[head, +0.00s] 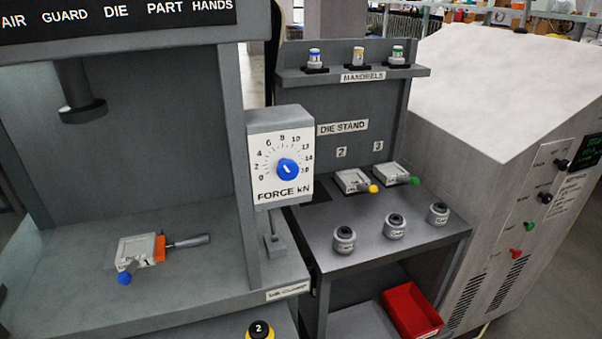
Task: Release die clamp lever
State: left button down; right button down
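The likely die clamp lever (275,240) is a small grey upright bar on a grey block, just below the force box at the right end of the press bed. A label that seems to read "DIE CLAMP" (288,291) is on the bed's front edge near it. A die marked 1 (135,250) lies on the press bed, with a blue knob (124,278), an orange block (160,249) and a grey rod pointing right. Neither of my grippers shows in the head view.
The force dial box (282,155) hangs over the lever, its blue knob pointing upward. The press ram (83,108) hangs above the bed. The die stand (375,235) at right holds two dies and several round pieces. A red bin (412,310) sits below.

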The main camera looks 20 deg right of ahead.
aim_at(273, 237)
jog(key=i+l+u, duration=0.2)
jog(key=l, duration=0.95)
jog(key=l+u, duration=0.25)
jog(key=l, duration=0.9)
